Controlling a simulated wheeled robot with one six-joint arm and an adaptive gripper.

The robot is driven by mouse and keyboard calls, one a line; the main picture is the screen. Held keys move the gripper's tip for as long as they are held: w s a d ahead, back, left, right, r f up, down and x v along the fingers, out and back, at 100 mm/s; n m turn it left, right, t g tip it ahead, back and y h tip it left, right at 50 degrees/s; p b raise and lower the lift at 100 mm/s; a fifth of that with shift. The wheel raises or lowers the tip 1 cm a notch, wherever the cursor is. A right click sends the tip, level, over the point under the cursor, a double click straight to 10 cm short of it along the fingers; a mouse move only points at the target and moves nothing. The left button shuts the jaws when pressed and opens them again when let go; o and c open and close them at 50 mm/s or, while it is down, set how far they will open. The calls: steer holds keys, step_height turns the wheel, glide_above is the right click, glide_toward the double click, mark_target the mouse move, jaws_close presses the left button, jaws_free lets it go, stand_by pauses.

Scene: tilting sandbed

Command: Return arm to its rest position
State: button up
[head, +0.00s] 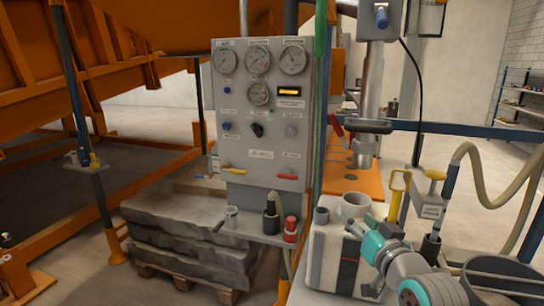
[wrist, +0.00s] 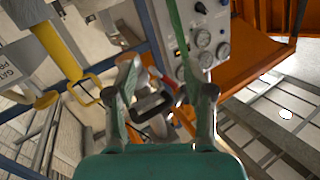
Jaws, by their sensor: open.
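My gripper (wrist: 165,88) shows in the wrist view with its teal body at the bottom and two grey fingers spread apart. It is open, and I see nothing held between the fingers; a dark handle-like part (wrist: 152,106) shows beyond them. In the head view my arm (head: 400,265), teal and grey, is folded in at the lower right, near a white box (head: 330,258). I cannot make out the fingers clearly there.
A grey control panel (head: 262,120) with gauges stands left of my arm, and also shows tilted in the wrist view (wrist: 197,45). A yellow handle (head: 399,182) and a beige hose (head: 480,175) stand close by.

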steer(key=s+f+m+g+h, duration=0.1)
steer(key=s+f, duration=0.9)
steer(key=f, duration=0.3)
steer(key=s+f+h, duration=0.2)
steer(key=s+f, duration=0.9)
steer(key=f, duration=0.3)
steer(key=s+f+n+g, duration=0.1)
steer(key=s+f, duration=0.1)
steer(key=s, duration=2.8)
steer(key=shift+s+a+n, duration=0.15)
steer(key=shift+a+n, duration=0.25)
steer(key=shift+a, duration=0.05)
